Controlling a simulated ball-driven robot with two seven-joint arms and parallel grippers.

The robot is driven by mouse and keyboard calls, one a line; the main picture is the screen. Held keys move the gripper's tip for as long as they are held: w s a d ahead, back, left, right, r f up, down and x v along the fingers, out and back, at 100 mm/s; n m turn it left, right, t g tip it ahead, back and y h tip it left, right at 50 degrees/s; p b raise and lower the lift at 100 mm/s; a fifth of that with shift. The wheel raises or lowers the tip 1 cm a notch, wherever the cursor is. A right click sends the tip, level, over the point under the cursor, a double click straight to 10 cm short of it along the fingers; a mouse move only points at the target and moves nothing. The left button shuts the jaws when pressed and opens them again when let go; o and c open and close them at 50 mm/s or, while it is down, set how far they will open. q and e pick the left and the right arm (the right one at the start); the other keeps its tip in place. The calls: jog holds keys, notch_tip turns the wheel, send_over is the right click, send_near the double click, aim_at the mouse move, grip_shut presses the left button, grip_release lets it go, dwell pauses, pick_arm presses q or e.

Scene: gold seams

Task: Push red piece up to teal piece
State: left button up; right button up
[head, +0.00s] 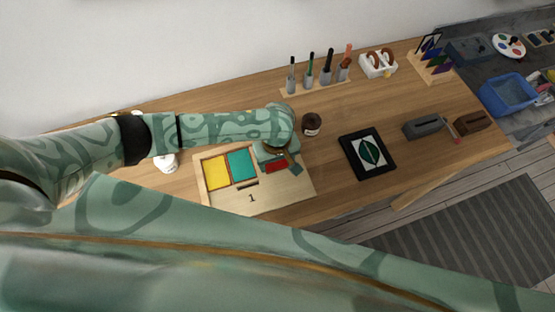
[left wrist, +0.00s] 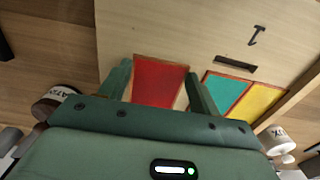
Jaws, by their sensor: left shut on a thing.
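The red piece (head: 277,167) lies flat on the pale wooden board (head: 283,196), to the right of the teal piece (head: 241,165). The yellow piece (head: 216,172) lies just left of the teal piece. My left gripper (head: 277,161) is low over the board and covers part of the red piece. In the left wrist view, the fingers of my left gripper (left wrist: 160,82) are shut on the red piece (left wrist: 158,82), one along each side. One finger stands in the gap between the red piece and the teal piece (left wrist: 224,92). My right gripper is not in view.
A dark jar (head: 311,124) stands close behind and right of my left gripper. A white mug (head: 168,163) stands left of the board. A black framed leaf picture (head: 368,153) lies to the right. A dark slot (head: 247,186) and a "1" mark the board's front.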

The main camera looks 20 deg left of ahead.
pick_arm(q)
jog(key=shift+s+a+r+p, duration=0.1)
jog(key=shift+s+a+p, duration=0.45)
jog(key=shift+a, duration=0.3)
jog(key=shift+s+a, duration=0.15)
jog(key=shift+s, duration=0.05)
jog(key=shift+f, duration=0.2)
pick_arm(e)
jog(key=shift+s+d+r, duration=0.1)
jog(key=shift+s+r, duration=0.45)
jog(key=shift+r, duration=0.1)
pick_arm(q)
jog(key=o, duration=1)
jog(key=shift+a, duration=0.1)
jog(key=shift+f, duration=0.1)
jog(key=shift+a, duration=0.1)
jog(key=shift+c, duration=0.4)
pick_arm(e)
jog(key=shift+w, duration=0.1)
pick_arm(q)
jog(key=shift+o, duration=0.7)
notch_tip(320, 180, up, 17)
jog(key=p, duration=0.7)
jog(key=shift+w+d+f, duration=0.15)
jog(key=shift+d, duration=0.25)
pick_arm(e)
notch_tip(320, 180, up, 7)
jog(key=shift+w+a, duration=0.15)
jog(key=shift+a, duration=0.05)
